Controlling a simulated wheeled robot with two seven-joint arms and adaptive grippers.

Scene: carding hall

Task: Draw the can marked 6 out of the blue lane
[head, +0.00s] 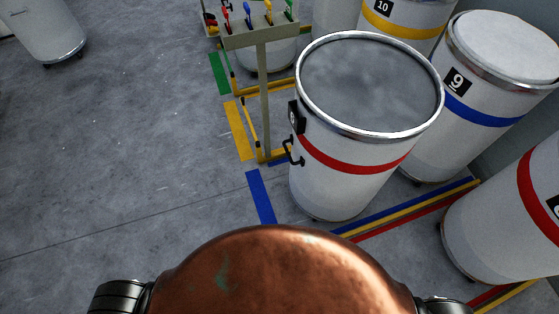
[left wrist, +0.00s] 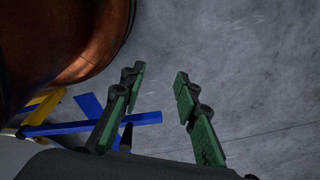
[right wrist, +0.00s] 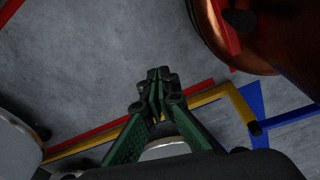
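A large white can (head: 350,185) with a red band and an open metal rim stands upright just right of the blue floor patch (head: 261,196) in the head view. Its black number plate (head: 294,117) is seen nearly edge-on, so I cannot read the number. A black handle (head: 292,152) sticks out below the plate. No gripper shows in the head view. My left gripper (left wrist: 158,77) is open and empty above bare floor in the left wrist view. My right gripper (right wrist: 156,76) has its fingertips together with nothing visible between them in the right wrist view.
Can 9 (head: 470,125) with a blue band and can 10 (head: 405,18) with a yellow band stand behind. Another red-banded can (head: 510,220) stands at right. A post rack (head: 264,100) with coloured handles stands close on the left. Open floor (head: 120,150) lies left.

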